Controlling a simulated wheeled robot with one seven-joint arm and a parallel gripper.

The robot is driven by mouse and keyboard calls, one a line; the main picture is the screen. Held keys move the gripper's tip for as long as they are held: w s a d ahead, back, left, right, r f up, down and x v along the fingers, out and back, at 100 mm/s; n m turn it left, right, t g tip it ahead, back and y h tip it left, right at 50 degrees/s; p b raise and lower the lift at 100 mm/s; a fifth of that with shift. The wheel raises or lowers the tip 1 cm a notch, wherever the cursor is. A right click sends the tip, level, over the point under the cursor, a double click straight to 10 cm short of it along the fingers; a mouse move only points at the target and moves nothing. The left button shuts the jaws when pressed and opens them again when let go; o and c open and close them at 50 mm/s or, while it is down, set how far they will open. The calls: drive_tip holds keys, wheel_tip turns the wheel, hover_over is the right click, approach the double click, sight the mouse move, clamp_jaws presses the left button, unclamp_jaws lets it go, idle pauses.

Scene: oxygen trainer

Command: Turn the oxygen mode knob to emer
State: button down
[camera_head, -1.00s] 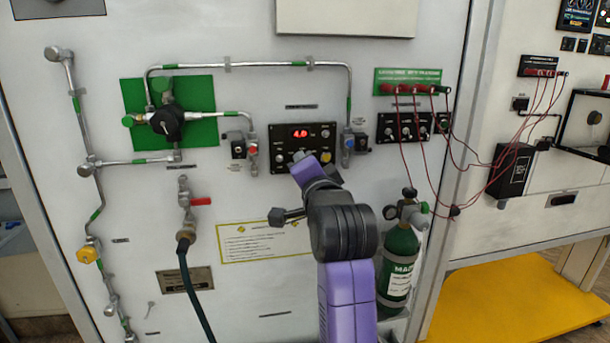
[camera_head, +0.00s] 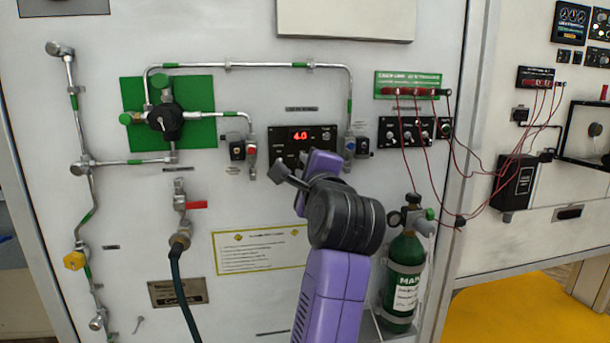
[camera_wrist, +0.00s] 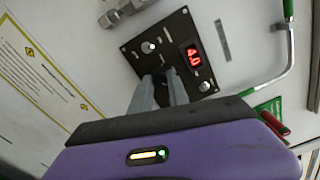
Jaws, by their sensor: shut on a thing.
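The black oxygen control panel (camera_head: 282,134) is on the white wall in the head view, with a red display (camera_head: 300,136) reading 4.0. It also shows tilted in the wrist view (camera_wrist: 140,35), with small knobs and a switch on it. My gripper (camera_wrist: 160,77) reaches the panel below the display, with its grey fingers close together on a knob. The fingers cover most of that knob, so its pointer and setting cannot be read. In the head view my wrist hides the fingertips and the panel's lower part.
Metal pipes, valves (camera_head: 348,148) and a green plate (camera_head: 205,132) surround the panel. A green oxygen cylinder (camera_head: 404,265) stands at lower right. A yellow-bordered notice (camera_head: 255,252) is below left.

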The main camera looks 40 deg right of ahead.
drive_tip(key=shift+f+m, duration=0.15)
drive_tip(key=shift+m, duration=0.25)
drive_tip(key=shift+d, duration=0.1)
drive_tip(key=c, duration=1.3)
unclamp_jaws()
drive_tip(key=shift+o, duration=0.2)
drive_tip(key=shift+s, duration=0.1)
drive_tip(key=v, duration=0.7)
drive_tip(key=shift+s+a+b, duration=0.25)
drive_tip(key=shift+a+b, duration=0.05)
drive_tip(key=shift+b, duration=0.1)
